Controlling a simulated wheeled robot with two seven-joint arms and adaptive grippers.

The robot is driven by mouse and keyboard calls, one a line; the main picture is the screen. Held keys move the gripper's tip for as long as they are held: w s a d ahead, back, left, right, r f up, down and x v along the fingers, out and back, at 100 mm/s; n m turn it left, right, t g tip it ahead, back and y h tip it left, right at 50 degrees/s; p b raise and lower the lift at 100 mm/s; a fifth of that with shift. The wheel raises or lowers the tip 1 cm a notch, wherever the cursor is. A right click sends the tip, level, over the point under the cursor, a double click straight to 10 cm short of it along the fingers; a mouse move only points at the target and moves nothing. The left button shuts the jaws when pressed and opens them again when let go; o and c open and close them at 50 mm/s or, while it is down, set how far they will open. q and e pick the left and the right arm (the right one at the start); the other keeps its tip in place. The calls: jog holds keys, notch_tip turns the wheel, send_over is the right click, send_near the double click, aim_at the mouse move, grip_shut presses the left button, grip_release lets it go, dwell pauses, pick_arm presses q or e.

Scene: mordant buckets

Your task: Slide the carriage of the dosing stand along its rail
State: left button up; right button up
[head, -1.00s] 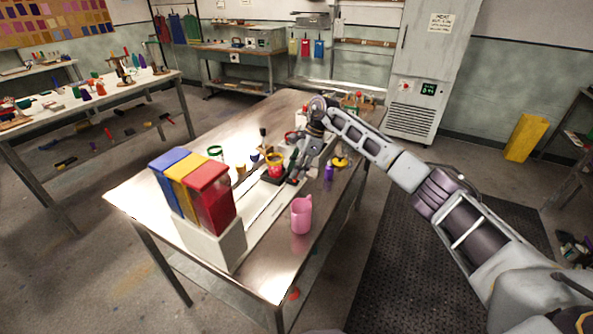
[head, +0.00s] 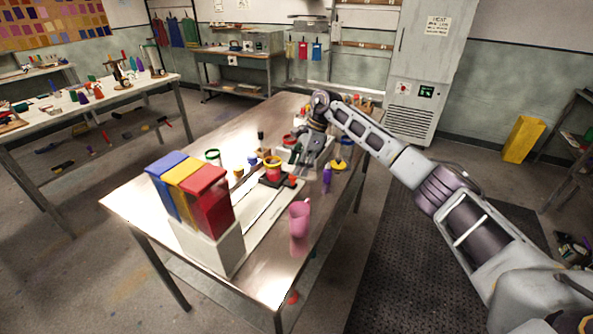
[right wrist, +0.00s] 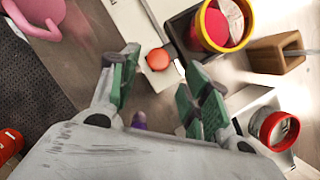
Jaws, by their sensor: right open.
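The dosing stand has a white base (head: 215,246) with blue, yellow and red bins (head: 208,203), and a pale rail (head: 254,207) running away from it. The dark carriage (head: 270,180) sits toward the rail's far end, with an orange-red knob (head: 292,182) on its right side. A yellow-rimmed bucket (head: 272,163) stands on the carriage. My right gripper (head: 298,161) is open and empty, near the carriage. In the right wrist view, the knob (right wrist: 158,59) shows beyond the gap between the green-padded fingers (right wrist: 162,76), apparently untouched. My left gripper is out of view.
A pink jug (head: 300,218) stands on the near right of the metal table (head: 140,205). A purple bottle (head: 327,178) stands right of the gripper. A wooden block (right wrist: 277,54) and a red-rimmed tin (right wrist: 275,128) are near the carriage in the wrist view.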

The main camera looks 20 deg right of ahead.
jog(key=v, duration=0.9)
jog(key=shift+d, duration=0.15)
jog(key=shift+r, duration=0.1)
